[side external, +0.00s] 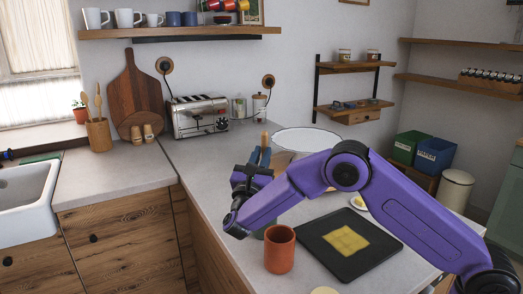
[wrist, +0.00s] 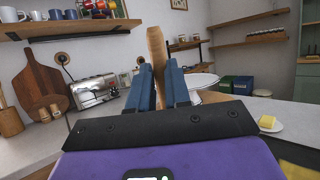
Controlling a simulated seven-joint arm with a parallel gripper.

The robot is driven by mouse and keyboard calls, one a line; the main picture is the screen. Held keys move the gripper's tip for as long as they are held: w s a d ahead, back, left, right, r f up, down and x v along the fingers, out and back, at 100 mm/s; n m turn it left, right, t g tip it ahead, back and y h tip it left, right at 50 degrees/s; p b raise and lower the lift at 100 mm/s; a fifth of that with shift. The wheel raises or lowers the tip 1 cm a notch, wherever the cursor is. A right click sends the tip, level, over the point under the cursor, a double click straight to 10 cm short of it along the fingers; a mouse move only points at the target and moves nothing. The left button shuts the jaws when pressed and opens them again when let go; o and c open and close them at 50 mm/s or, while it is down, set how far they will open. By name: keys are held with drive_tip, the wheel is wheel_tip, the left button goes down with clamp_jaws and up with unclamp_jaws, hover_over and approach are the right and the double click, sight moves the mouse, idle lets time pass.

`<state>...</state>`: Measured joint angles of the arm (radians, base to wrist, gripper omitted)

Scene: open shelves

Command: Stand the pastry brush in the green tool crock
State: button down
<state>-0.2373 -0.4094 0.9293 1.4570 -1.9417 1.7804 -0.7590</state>
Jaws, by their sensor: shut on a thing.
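My gripper (side external: 260,160) has blue fingers and is raised above the counter, behind and a little left of a terracotta pot. It is shut on the pastry brush, whose pale wooden handle (side external: 265,140) sticks up above the fingertips. In the wrist view the handle (wrist: 156,48) stands nearly upright, tilted slightly, between the fingers (wrist: 160,78). The bristle end is hidden by my gripper.
The terracotta pot (side external: 280,250) stands close to my gripper. Right of it lies a black tray (side external: 325,262) with a yellow sheet (side external: 346,241). A large white bowl (side external: 308,139) is behind my arm. A toaster (side external: 198,118) stands farther back. The counter left of my gripper is clear.

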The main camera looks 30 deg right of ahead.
wheel_tip(320, 180, down, 10)
drive_tip(key=shift+r, duration=0.2)
idle(0.9)
drive_tip(key=c, duration=1)
unclamp_jaws()
drive_tip(key=s+d+r, duration=0.3)
drive_tip(key=s+r, duration=1)
drive_tip(key=shift+s+d, duration=0.3)
drive_tip(key=shift+d, duration=0.1)
